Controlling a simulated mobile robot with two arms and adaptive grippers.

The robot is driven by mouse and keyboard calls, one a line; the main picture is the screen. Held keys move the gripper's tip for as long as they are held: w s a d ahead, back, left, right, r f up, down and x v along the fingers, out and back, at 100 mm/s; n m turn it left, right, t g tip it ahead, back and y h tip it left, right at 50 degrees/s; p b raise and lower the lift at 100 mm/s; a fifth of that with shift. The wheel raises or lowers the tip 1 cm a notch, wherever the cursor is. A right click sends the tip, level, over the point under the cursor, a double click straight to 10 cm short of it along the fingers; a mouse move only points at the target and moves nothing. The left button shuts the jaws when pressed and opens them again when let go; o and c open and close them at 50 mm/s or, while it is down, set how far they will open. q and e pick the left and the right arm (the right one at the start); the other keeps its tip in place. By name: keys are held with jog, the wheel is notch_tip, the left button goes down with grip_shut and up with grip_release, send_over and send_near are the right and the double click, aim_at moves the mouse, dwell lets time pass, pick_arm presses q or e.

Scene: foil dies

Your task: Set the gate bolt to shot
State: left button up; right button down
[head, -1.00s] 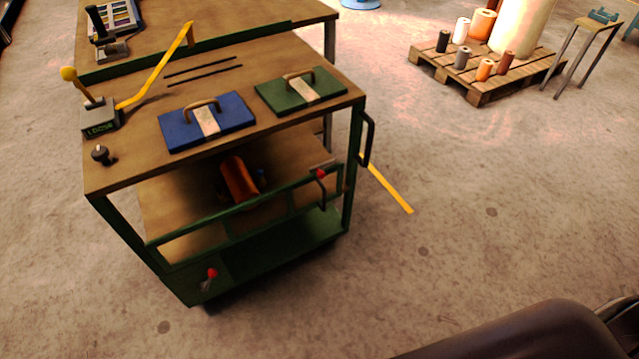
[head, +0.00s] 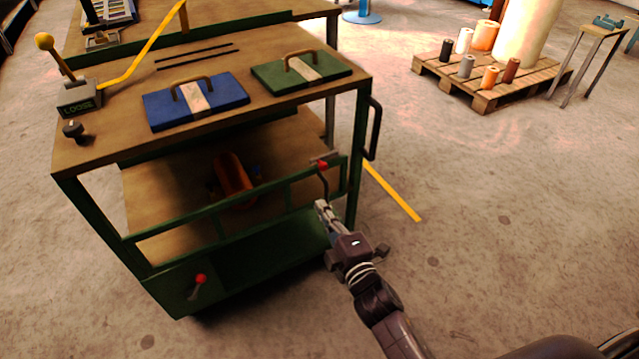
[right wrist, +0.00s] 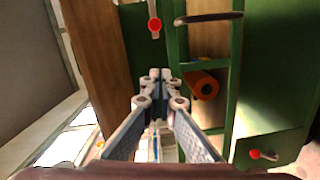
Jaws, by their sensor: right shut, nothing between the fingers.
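The gate bolt, with its red knob (head: 322,166), sits at the top right corner of the green gate (head: 190,220) on the cart's front. A red knob, apparently the same one, shows at the top of the right wrist view (right wrist: 154,24). I cannot tell how far the bolt is slid. My right gripper (head: 321,207) is shut and empty, in front of the gate's right end and below the knob in the head view. Its closed fingertips also show in the right wrist view (right wrist: 160,76), apart from the knob. My left gripper is not in view.
A dark curved handle (head: 325,187) hangs below the knob, close to my fingers. A red-tipped lever (head: 201,280) is on the lower panel. An orange roll (head: 232,178) lies behind the gate. Blue (head: 225,92) and green (head: 325,75) lidded plates lie on top.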

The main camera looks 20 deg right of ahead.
aim_at(330, 156)
jog(key=shift+w+r, duration=0.1)
jog(key=shift+r, duration=0.4)
